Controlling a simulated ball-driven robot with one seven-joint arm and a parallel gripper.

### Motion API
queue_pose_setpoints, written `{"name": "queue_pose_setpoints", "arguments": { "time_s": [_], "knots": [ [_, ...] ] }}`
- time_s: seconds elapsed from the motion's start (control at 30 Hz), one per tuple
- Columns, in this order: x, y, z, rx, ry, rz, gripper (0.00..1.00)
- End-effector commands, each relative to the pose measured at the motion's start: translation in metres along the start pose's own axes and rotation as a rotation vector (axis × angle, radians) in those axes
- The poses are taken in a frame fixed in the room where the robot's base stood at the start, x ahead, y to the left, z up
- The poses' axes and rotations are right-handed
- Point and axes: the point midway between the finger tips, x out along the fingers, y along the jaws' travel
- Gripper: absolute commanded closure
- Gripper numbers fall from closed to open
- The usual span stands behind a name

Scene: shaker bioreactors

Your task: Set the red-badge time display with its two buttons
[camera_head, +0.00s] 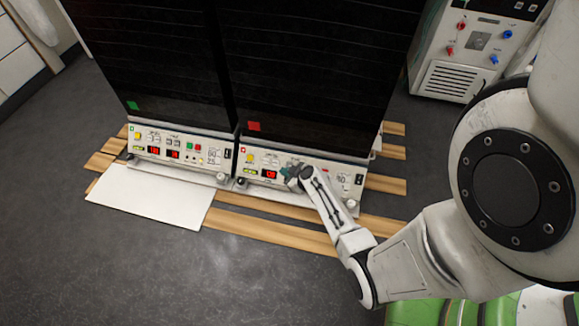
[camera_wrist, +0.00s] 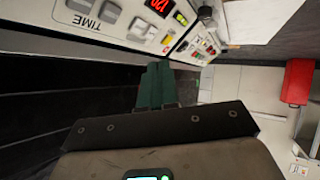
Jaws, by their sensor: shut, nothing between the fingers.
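The red badge (camera_head: 254,126) is on the right-hand dark cabinet, above its white control panel (camera_head: 318,171). A lit red display (camera_head: 269,174) shows left of my gripper (camera_head: 289,172), which hides part of the panel. In the wrist view, the green fingers of my gripper (camera_wrist: 158,68) are shut and empty, pointing along the panel front. The TIME lettering (camera_wrist: 78,20) and pale buttons (camera_wrist: 145,28) show above and left of the fingers. A lit red display (camera_wrist: 158,6) there reads 120. I cannot tell whether any button is touched.
A green-badge (camera_head: 132,105) cabinet with a similar panel (camera_head: 180,147) stands left. Wooden slats (camera_head: 270,229) and a white board (camera_head: 150,194) lie on the floor in front. A white device with knobs (camera_head: 470,45) stands at the back right. The grey floor at front left is clear.

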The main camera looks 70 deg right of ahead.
Motion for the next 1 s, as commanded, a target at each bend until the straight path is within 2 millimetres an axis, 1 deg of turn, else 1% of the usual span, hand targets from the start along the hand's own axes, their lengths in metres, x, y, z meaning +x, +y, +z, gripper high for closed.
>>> {"name": "queue_pose_setpoints", "arguments": {
  "time_s": [0.03, 0.2, 0.5, 0.73, 1.0],
  "knots": [
    [0.006, 0.003, 0.006, 0.002, 0.000, 0.002, 1.00],
    [0.022, 0.015, 0.018, 0.002, 0.000, 0.004, 1.00],
    [0.047, 0.032, 0.036, -0.001, 0.002, 0.001, 1.00],
    [0.054, 0.038, 0.041, -0.001, 0.000, 0.000, 1.00],
    [0.055, 0.040, 0.040, 0.000, 0.000, 0.000, 1.00]
  ]
}}
